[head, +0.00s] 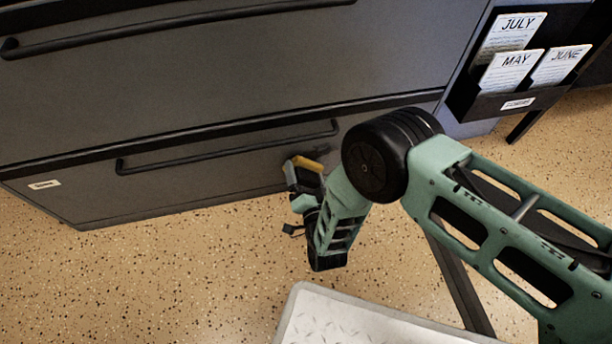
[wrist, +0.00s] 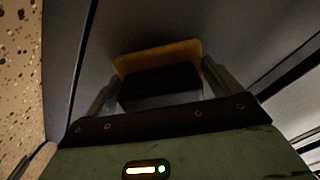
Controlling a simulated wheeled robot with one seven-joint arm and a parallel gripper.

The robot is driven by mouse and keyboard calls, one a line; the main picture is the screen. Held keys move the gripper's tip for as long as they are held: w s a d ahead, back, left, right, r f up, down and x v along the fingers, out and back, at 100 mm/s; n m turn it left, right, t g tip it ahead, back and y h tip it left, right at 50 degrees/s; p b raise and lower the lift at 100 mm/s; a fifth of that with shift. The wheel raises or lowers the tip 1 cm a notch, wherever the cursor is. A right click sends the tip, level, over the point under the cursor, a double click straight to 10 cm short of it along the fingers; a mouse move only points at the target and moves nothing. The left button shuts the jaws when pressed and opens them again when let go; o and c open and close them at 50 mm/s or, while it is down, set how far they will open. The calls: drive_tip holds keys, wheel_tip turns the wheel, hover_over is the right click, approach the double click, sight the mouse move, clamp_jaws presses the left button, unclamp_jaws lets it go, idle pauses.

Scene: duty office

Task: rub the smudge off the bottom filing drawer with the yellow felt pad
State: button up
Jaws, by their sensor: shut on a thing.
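The bottom filing drawer (head: 225,172) is dark grey, closed, with a long black bar handle (head: 230,148). My gripper (head: 303,176) is in front of the drawer's right part, below the handle's right end. It is shut on the yellow felt pad (head: 308,163), which has a black block behind it. In the wrist view the pad (wrist: 158,54) sits between the two fingers, its yellow face toward the grey drawer front. I cannot tell whether it touches the drawer. A small dark patch (head: 322,148) shows just above the pad, perhaps the smudge; the pad and gripper may hide part of it.
A larger drawer (head: 230,75) with its own bar handle (head: 180,22) is above. A black rack (head: 500,103) with cards marked JULY, MAY and JUNE hangs at the right. A pale textured surface (head: 370,325) is at the bottom. The speckled floor (head: 150,270) is clear at the left.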

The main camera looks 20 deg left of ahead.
drive_tip(key=shift+x, duration=0.75)
